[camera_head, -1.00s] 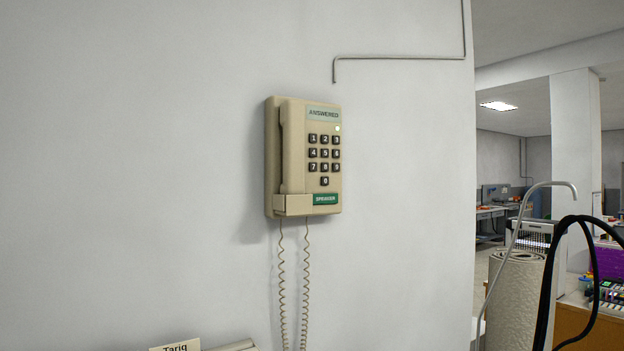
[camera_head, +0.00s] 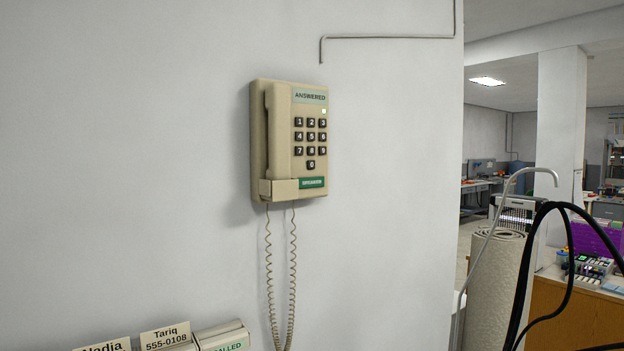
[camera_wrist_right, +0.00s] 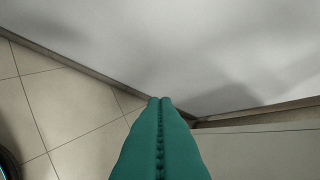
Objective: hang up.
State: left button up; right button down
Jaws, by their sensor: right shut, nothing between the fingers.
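The beige wall phone (camera_head: 290,140) is fixed to the white wall in the head view. Its display reads "ANSWERED" and a small light beside the keypad is lit. The handset (camera_head: 279,135) sits upright on the left side of the phone, its lower end in the cradle. A green button (camera_head: 312,183) is at the lower right of the phone; its lettering is blurred. A coiled cord (camera_head: 291,265) hangs below. My right gripper (camera_wrist_right: 160,100) is shut and empty in the right wrist view, with the wall and tiled floor beyond it. My left gripper is not in view.
Name cards, "Nadia" (camera_head: 103,346) and "Tariq" (camera_head: 165,336), stand at the bottom left beside a beige box (camera_head: 222,336). At right, past the wall's edge, are a pale roll (camera_head: 495,290), black cables and a wooden counter (camera_head: 570,312). The wall around the phone is clear.

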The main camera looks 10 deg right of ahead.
jog(key=w+r+n+t+p, duration=0.1)
jog(key=w+r+n+t, duration=0.15)
jog(key=w+r, duration=0.8)
jog(key=w+r+n+t+p, duration=0.1)
jog(key=w+r+n+t, duration=0.15)
jog(key=r, duration=1.45)
jog(key=w+r+n+t+p, duration=0.1)
jog(key=w+r+t, duration=0.2)
jog(key=w+r, duration=0.8)
jog(key=s+a+r+n+t+p, duration=0.1)
jog(key=s+r+t, duration=0.1)
jog(key=r, duration=1)
jog(key=s+a+r+n+t+p, duration=0.1)
jog(key=s+r+n+t, duration=0.15)
jog(key=r, duration=0.95)
jog(key=n+t+h, duration=0.1)
jog(key=n+t, duration=0.1)
jog(key=t, duration=0.3)
send_near(311, 182)
jog(key=s+d+r, duration=0.5)
jog(key=r, duration=0.1)
jog(key=shift+a+f+m+g+p, duration=0.2)
jog(key=shift+f+m+g+p, duration=0.05)
jog(key=shift+p, duration=0.15)
jog(key=shift+w, duration=0.1)
